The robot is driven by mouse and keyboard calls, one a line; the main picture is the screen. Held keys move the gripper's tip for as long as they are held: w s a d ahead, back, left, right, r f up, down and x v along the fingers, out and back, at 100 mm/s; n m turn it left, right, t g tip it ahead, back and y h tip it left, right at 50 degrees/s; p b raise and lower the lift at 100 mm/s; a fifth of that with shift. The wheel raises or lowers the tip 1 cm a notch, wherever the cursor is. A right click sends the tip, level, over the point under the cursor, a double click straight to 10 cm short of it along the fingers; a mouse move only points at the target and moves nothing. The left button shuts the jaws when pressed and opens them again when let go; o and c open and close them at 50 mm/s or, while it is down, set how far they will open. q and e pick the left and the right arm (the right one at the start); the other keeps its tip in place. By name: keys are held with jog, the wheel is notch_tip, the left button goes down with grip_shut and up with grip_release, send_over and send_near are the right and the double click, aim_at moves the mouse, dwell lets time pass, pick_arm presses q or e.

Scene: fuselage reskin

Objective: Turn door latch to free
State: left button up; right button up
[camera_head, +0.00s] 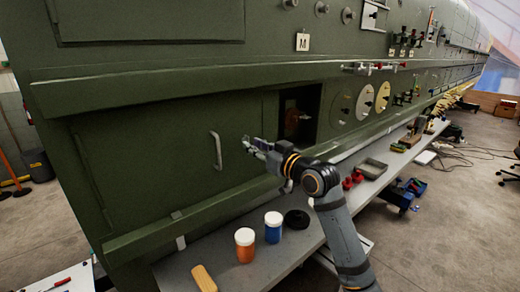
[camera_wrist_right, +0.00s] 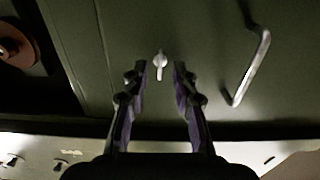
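The green door (camera_head: 165,150) in the fuselage side carries a pale bar handle (camera_head: 216,150). The handle also shows at the right of the right wrist view (camera_wrist_right: 250,65). A small light latch (camera_wrist_right: 160,65) sits on the green panel in the right wrist view, its tab lying along the picture's vertical. My right gripper (camera_head: 250,146) is at the door's right side, beside the handle. In the right wrist view its two fingers (camera_wrist_right: 160,80) are apart, with the latch showing in the gap between them. In the head view the latch cannot be told from the gripper. My left gripper is out of view.
A dark open hatch (camera_head: 300,113) lies just right of my right gripper. Below stands a grey bench (camera_head: 305,250) with an orange jar (camera_head: 245,246), a blue jar (camera_head: 273,228) and a black ring (camera_head: 296,219). A ledge (camera_head: 190,82) runs above the door.

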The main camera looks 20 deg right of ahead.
jog(key=shift+v, duration=2.8)
